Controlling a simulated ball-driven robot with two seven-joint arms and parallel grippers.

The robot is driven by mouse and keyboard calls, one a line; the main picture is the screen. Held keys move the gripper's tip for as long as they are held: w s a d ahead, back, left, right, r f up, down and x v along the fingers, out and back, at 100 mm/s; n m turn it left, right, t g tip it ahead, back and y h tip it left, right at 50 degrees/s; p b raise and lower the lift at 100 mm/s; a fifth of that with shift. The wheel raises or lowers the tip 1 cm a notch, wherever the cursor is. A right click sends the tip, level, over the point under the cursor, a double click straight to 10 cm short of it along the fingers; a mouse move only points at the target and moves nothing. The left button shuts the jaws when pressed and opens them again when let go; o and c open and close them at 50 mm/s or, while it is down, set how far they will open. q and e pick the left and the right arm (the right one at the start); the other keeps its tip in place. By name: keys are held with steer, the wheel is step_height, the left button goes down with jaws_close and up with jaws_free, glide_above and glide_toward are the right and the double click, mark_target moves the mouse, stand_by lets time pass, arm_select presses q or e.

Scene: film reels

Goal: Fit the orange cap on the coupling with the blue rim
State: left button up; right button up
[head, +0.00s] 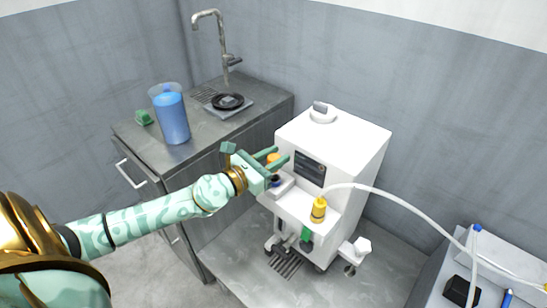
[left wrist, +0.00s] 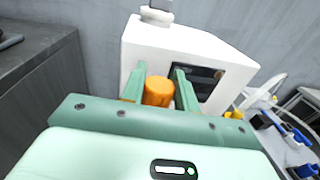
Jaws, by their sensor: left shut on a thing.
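The orange cap (head: 273,157) is between the fingers of my left gripper (head: 278,157), which is shut on it. In the left wrist view the cap (left wrist: 158,92) stands between the two green fingers (left wrist: 160,85). The coupling with the blue rim (head: 275,181) is on the ledge at the left front of the white machine (head: 350,150). It shows just below the gripper, partly covered by it. I cannot tell whether the cap touches the coupling. The coupling is hidden in the left wrist view. My right gripper is not in view.
A yellow fitting (head: 318,209) with a white hose (head: 400,199) stands on the machine's ledge, right of the gripper. A sink counter (head: 190,150) with a blue jug (head: 172,118) is at the left. A side table (head: 430,285) is at the right.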

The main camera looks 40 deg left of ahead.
arm_select(q)
steer(key=shift+f, duration=0.1)
stand_by(0.6)
steer(key=o, duration=0.7)
steer(key=shift+c, duration=0.2)
